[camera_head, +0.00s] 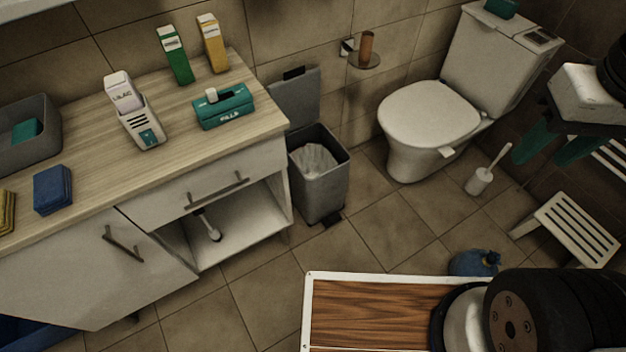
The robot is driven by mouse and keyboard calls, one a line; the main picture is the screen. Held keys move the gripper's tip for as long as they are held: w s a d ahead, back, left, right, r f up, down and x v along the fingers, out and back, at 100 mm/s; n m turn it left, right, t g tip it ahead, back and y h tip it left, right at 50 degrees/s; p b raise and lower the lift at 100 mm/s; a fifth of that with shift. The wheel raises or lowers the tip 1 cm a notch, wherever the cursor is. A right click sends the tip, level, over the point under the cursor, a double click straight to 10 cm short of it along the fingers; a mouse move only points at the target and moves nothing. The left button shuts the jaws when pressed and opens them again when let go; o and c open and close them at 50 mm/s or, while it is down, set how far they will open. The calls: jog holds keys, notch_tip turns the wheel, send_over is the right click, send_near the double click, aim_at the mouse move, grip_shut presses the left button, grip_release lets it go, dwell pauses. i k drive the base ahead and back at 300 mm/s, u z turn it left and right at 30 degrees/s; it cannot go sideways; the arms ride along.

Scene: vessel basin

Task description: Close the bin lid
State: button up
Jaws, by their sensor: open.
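The grey bin (322,192) stands on the tiled floor just right of the wooden-topped counter. Its lid (297,97) is open, raised nearly upright at the back against the wall side. A pale liner shows inside the bin, and a dark pedal shows at its front foot. My gripper (548,150) is at the far right of the picture, with its teal fingers apart and nothing seen between them. It is well away from the bin and its lid, with the toilet between them in the picture.
The counter (240,65) holds cartons, a teal box and a grey basin; an open shelf is below. A toilet (425,115), a brush (482,180), a slatted stool (575,228) and a blue bag (474,262) stand right. Floor before the bin is clear.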

aim_at(299, 96)
jog(key=k, duration=0.6)
jog(key=u, duration=0.55)
jog(key=i, duration=1.35)
jog(key=z, duration=0.55)
